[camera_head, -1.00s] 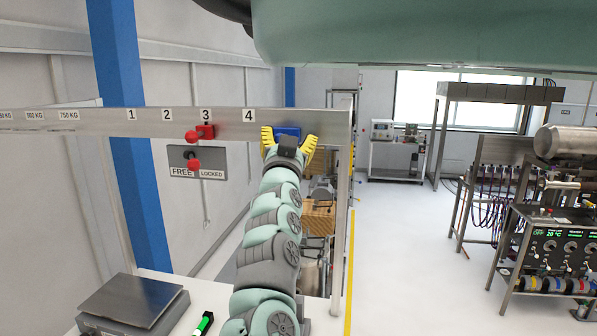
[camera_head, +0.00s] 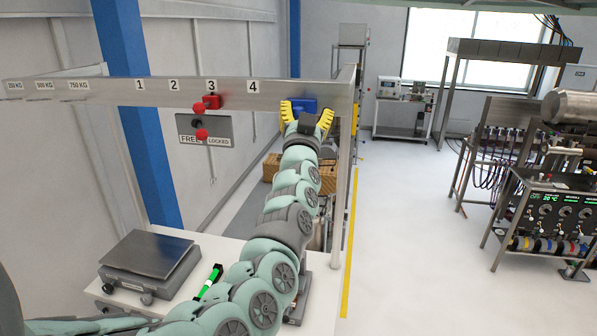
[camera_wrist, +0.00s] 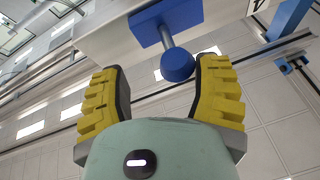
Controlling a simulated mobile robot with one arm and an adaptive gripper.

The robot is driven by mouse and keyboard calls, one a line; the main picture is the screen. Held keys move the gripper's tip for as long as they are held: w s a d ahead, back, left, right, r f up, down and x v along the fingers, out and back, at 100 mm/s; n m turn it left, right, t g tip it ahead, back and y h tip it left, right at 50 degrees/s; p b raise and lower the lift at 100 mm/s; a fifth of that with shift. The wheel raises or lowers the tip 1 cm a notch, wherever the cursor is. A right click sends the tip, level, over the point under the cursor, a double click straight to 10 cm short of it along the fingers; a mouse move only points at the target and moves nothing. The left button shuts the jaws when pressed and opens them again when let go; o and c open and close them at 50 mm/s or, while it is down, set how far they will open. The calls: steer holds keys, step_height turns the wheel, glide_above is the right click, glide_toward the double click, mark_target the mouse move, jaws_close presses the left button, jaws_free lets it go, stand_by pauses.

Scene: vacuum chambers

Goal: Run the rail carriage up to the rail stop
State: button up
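A metal rail (camera_head: 180,92) carries number labels 1 to 4. A blue block (camera_head: 303,102), apparently the carriage, sits on it right of label 4, near the rail's right end. In the wrist view the block (camera_wrist: 150,22) has a rod ending in a round blue knob (camera_wrist: 178,65). A red block with a red knob (camera_head: 211,102), apparently the stop, sits under label 3. My gripper (camera_head: 306,110) has yellow ribbed fingers spread apart at the blue block. In the wrist view the knob lies between the fingers (camera_wrist: 162,70), close to the right one; contact is unclear.
A FREE/LOCKED panel (camera_head: 205,130) with a red-knobbed lever hangs below the rail. A scale (camera_head: 150,253) and a green-and-black marker-like item (camera_head: 208,282) lie on the white table (camera_head: 200,310). An upright post (camera_head: 343,180) stands at the rail's right end.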

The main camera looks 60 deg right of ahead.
steer(key=b+v, duration=1.5)
steer(key=b, duration=0.2)
steer(key=shift+a+b, duration=0.15)
steer(key=shift+b, duration=0.15)
steer(key=shift+w+f, duration=0.1)
steer(key=shift+w, duration=0.05)
